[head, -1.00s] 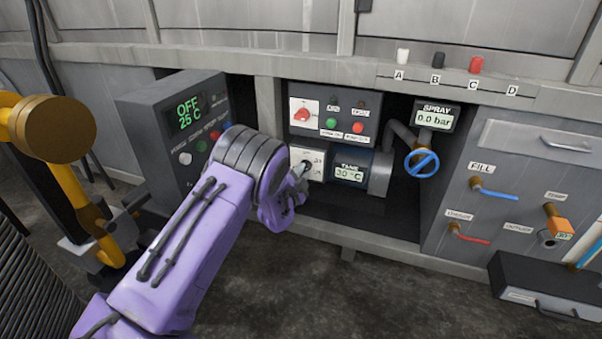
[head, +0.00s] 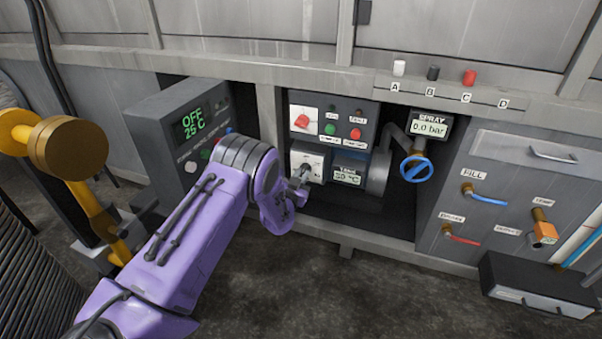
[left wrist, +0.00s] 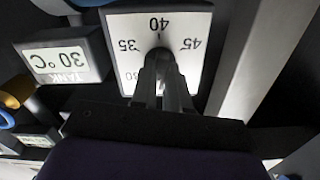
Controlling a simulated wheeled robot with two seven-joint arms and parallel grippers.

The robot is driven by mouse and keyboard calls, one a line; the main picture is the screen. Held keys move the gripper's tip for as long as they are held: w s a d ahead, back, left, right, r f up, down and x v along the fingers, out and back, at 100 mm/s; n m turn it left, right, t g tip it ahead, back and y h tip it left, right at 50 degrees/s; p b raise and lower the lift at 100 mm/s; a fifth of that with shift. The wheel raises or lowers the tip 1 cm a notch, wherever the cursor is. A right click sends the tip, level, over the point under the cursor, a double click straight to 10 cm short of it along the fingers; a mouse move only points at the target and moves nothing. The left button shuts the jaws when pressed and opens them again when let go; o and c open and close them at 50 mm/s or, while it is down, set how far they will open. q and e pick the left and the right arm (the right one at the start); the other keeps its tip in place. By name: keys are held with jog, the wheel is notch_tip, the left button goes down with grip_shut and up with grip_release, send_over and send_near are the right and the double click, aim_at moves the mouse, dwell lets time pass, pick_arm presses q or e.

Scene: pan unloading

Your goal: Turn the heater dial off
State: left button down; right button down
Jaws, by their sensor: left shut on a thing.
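The heater dial is a dark knob on a white square plate (head: 309,158) under the panel of buttons. In the left wrist view the plate (left wrist: 196,22) shows upside down, with the marks 35, 40 and 45 and part of a 30. My left gripper (head: 301,178), on the purple arm, reaches the dial from the lower left. In the left wrist view its fingers (left wrist: 163,72) are shut on the knob (left wrist: 158,55). They hide most of the knob, so its pointer cannot be read. My right gripper is not in view.
A tank display (head: 347,176) reading 30 °C sits just right of the dial. A grey box (head: 165,120) at left reads OFF, 25 °C. Above is a panel with a red knob (head: 302,121) and buttons. A blue valve wheel (head: 416,167) is at right.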

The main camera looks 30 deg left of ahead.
pick_arm(q)
jog(key=shift+n+p, duration=0.4)
jog(key=shift+n, duration=0.7)
jog(key=shift+f, duration=0.1)
jog(key=c, duration=1.1)
grip_release()
jog(key=shift+s+d, duration=0.15)
jog(key=shift+s, duration=0.1)
jog(key=p+v, duration=0.3)
jog(key=v, duration=0.7)
jog(key=shift+s+p, duration=0.1)
jog(key=shift+p, duration=0.25)
